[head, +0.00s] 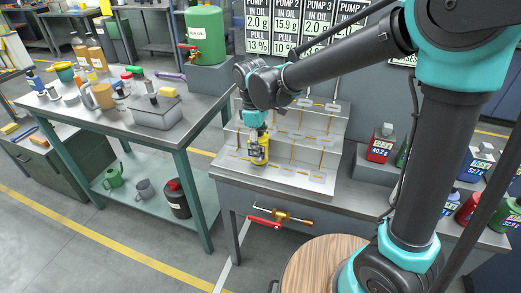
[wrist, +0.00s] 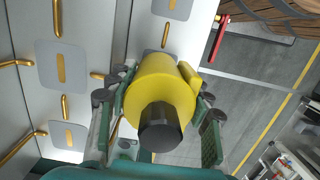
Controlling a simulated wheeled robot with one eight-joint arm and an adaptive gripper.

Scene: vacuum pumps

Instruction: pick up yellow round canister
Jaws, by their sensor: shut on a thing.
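The yellow round canister (head: 260,148) is at the left front of the stepped metal rack (head: 307,180). My gripper (head: 257,150) is around it and shut on it. In the wrist view the yellow canister (wrist: 162,85) has a black cap (wrist: 160,127) facing the camera. The green fingers of my gripper (wrist: 158,112) lie on both sides of its body. The canister's far end is hidden, so I cannot tell whether it touches the rack.
The rack stands on a grey bench with a red-handled valve (head: 268,220) at its front. A cluttered table (head: 120,125) is to the left. Red (head: 381,143) and other canisters stand to the right. A round wooden top (head: 318,262) is in front.

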